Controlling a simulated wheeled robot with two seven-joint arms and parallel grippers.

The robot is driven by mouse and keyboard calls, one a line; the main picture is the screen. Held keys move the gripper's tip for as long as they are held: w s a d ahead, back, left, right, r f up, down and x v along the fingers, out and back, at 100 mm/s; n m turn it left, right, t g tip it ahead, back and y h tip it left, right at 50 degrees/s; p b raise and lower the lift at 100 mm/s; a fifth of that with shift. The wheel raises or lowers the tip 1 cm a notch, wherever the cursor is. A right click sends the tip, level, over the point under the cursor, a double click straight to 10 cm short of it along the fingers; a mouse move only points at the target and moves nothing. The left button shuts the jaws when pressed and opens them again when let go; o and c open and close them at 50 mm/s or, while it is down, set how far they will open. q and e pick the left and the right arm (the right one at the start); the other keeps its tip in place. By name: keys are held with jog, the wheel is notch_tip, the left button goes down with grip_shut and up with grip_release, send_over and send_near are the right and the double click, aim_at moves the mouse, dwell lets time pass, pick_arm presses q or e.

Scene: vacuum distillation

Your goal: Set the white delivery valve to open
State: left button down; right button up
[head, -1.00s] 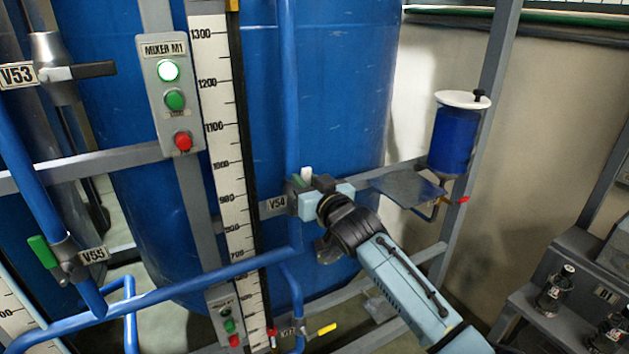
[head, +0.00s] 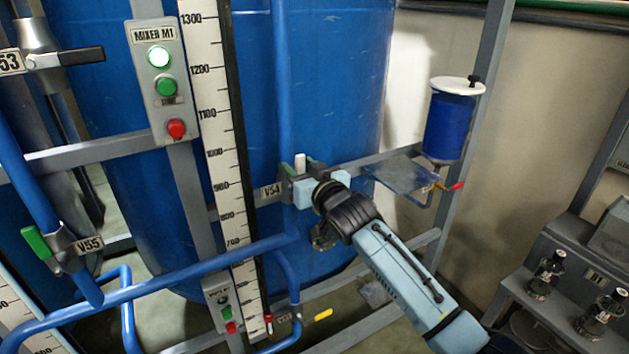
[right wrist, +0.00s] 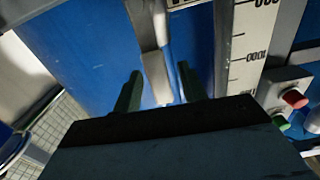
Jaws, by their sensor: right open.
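The delivery valve with a white handle (head: 300,162) is on the blue pipe in front of the large blue tank, beside the V54 tag (head: 270,191). The handle points up, along the pipe. My right gripper (head: 303,173) is at this valve and hides most of its body. In the right wrist view its two dark green fingers (right wrist: 160,88) are apart, open, with a pale handle-like part (right wrist: 155,72) between them. I cannot tell whether either finger touches it. My left gripper is not in view.
A green-handled valve (head: 37,242) tagged V55 and a black-handled valve (head: 80,57) are at the left. The mixer button box (head: 159,80) and level scale (head: 218,150) stand left of my gripper. A blue vessel (head: 449,128) and clear plate (head: 402,180) are at the right.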

jog(key=b+v, duration=0.1)
jog(key=v, duration=1.2)
jog(key=s+d+f+m+g+h+b, duration=0.1)
jog(key=d+f+g+h+b, duration=0.3)
jog(key=f, duration=1.3)
jog(key=s+d+f+m+h, duration=0.1)
jog(key=d+f, duration=0.4)
jog(key=f, duration=1.2)
jog(key=s+d+f+m+g+h+b, duration=0.1)
jog(key=s+d+f+g, duration=0.15)
jog(key=s+f, duration=0.6)
jog(key=s+d+f+g+h+b, duration=0.1)
jog(key=s+d+f, duration=0.35)
jog(key=f, duration=0.75)
jog(key=s+d+f+g+b, duration=0.1)
jog(key=s+f, duration=0.5)
jog(key=s, duration=0.6)
jog(key=s+d+f+g+h+b, duration=0.1)
jog(key=s+d+f+g, duration=0.2)
jog(key=s, duration=0.9)
jog(key=s+d+f+g+h+b, duration=0.1)
jog(key=s+d+f+g, duration=0.1)
jog(key=s+f, duration=0.8)
jog(key=s+g, duration=0.1)
jog(key=s, duration=0.1)
jog(key=shift+s+d+b, duration=0.25)
jog(key=shift+b, duration=0.15)
